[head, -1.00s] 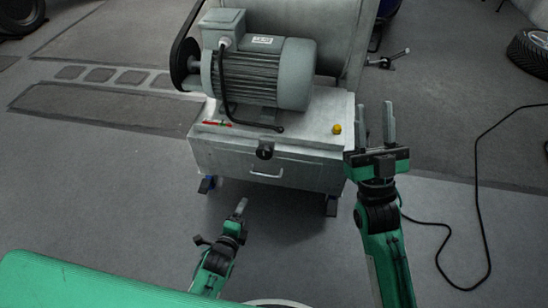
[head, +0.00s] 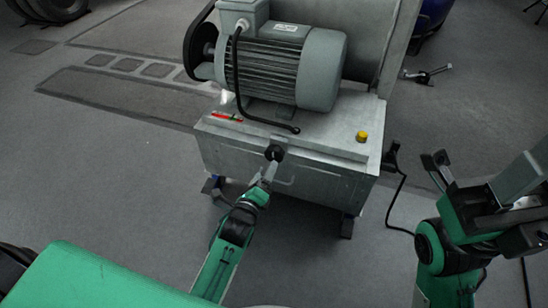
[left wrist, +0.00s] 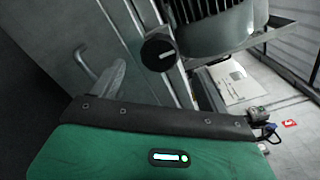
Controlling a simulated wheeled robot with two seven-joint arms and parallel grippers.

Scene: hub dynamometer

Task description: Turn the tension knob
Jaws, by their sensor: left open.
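The tension knob (head: 274,153) is a round black knob on the front face of the grey motor cabinet (head: 320,175). In the left wrist view the knob (left wrist: 158,53) shows a white mark on its face. My left gripper (head: 268,170) is open, its fingertips just below the knob in the head view. In the left wrist view a grey finger (left wrist: 118,76) lies to the left of the knob, with a visible gap between them. My right gripper (head: 490,190) is at the right edge, away from the cabinet; its jaw opening is unclear.
A cabinet handle (left wrist: 88,62) is close to my left finger. A black cable (head: 398,195) lies on the floor at right.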

